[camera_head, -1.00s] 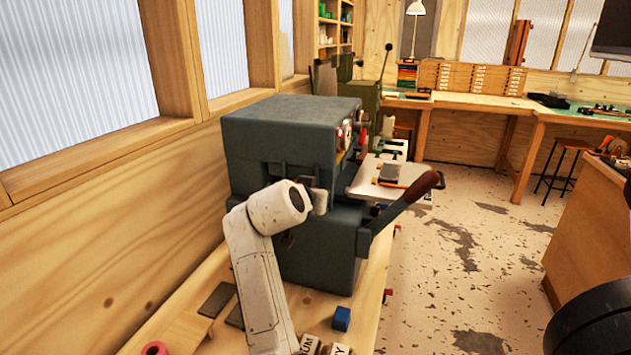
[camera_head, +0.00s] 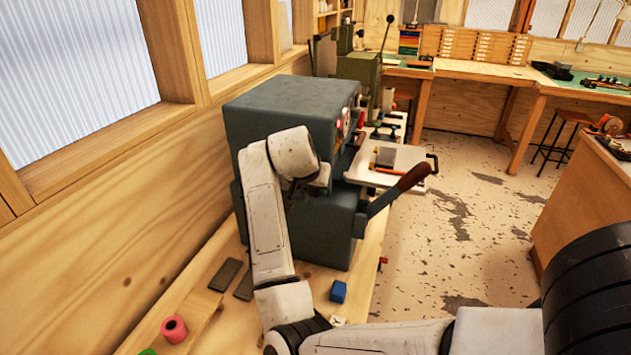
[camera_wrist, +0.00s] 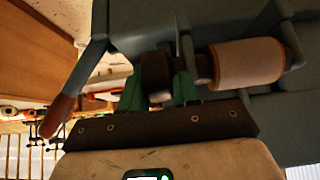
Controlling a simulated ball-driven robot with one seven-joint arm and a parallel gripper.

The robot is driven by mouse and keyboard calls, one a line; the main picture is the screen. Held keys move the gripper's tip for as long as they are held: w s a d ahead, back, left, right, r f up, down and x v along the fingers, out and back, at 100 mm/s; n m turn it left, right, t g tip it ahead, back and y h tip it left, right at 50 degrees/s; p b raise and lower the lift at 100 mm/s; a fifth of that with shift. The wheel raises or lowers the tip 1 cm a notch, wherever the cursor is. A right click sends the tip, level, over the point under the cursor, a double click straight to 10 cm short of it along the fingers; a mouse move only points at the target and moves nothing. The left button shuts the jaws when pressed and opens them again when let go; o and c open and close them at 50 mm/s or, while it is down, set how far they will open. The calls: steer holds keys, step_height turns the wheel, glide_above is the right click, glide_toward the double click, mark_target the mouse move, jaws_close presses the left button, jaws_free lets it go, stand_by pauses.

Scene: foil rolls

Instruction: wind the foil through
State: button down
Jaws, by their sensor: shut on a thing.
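A grey-green foil machine (camera_head: 285,115) stands on the bench, with a brown-handled lever (camera_head: 412,178) on its right. In the wrist view a beige roll (camera_wrist: 245,62) sits in the machine, its axis running across the picture, and the lever's handle (camera_wrist: 57,116) shows at left. My gripper (camera_wrist: 159,88) has green fingers, shut on a small dark knob (camera_wrist: 160,97) beside the roll's left end. Whether the knob joins the roll is too dark to tell. In the head view my wrist hides the roll and the fingertips.
A pink roll (camera_head: 173,328), dark flat plates (camera_head: 226,275) and a blue block (camera_head: 338,291) lie on the bench (camera_head: 205,328) before the machine. A pale shelf (camera_head: 390,163) juts out behind the lever. The wooden wall is close on the left; open floor lies right.

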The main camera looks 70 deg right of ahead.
steer(key=c, duration=0.9)
jaws_free()
steer(key=b+v, duration=0.2)
steer(key=v, duration=0.8)
steer(key=shift+a+r, duration=0.25)
steer(key=shift+r, duration=0.05)
